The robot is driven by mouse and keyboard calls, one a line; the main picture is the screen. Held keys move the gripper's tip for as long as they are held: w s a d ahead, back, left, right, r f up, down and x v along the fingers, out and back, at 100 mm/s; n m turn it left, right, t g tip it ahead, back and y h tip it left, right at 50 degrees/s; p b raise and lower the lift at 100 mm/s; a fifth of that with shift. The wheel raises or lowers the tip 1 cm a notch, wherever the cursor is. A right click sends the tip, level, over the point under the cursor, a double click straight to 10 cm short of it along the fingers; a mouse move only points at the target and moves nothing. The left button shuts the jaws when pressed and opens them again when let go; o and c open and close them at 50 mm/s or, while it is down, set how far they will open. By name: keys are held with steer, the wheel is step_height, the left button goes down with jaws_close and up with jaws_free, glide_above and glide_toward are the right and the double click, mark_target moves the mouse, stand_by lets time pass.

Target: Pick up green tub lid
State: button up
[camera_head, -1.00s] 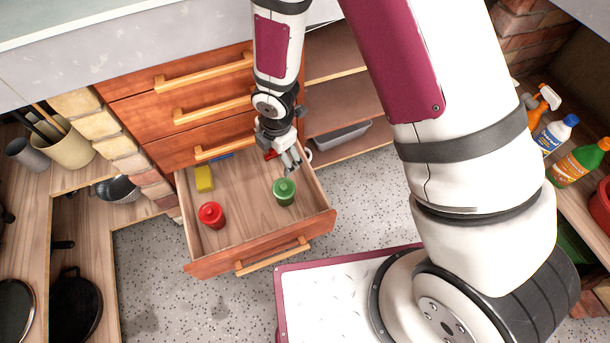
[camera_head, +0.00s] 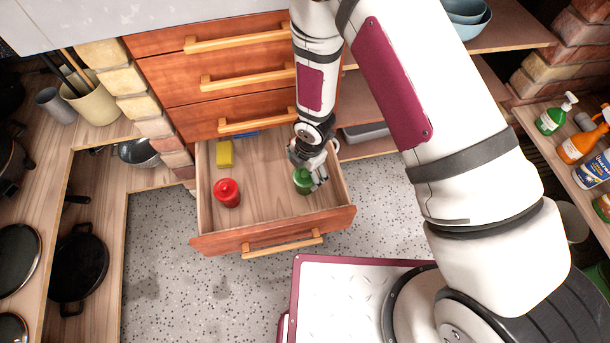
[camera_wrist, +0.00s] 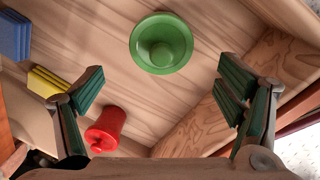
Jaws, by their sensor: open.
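The green tub (camera_head: 302,186) stands in the open drawer, towards its right side, partly covered by my gripper (camera_head: 312,172) in the head view. In the wrist view its round green lid (camera_wrist: 161,43) shows from above, with a broad rim and a knob in the middle. My gripper also shows in the wrist view (camera_wrist: 163,78), its green-padded fingers spread wide and empty. The lid lies between the two fingers sideways but higher in the picture than the fingertips. I cannot tell whether any finger touches the tub.
A red lidded tub (camera_head: 227,193) stands at the drawer's left front. A yellow block (camera_head: 225,153) and a blue block (camera_wrist: 14,37) lie towards the back. The drawer's wooden walls (camera_head: 345,186) enclose them. The drawer floor between the tubs is clear.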

mark_target(304, 174)
steer(key=f, duration=0.1)
steer(key=f+b, duration=0.1)
steer(key=f, duration=0.1)
steer(key=f+b, duration=0.1)
steer(key=f, duration=0.1)
steer(key=shift+w+a, duration=0.1)
steer(key=shift+w, duration=0.2)
steer(key=c, duration=1)
steer(key=shift+r, duration=0.15)
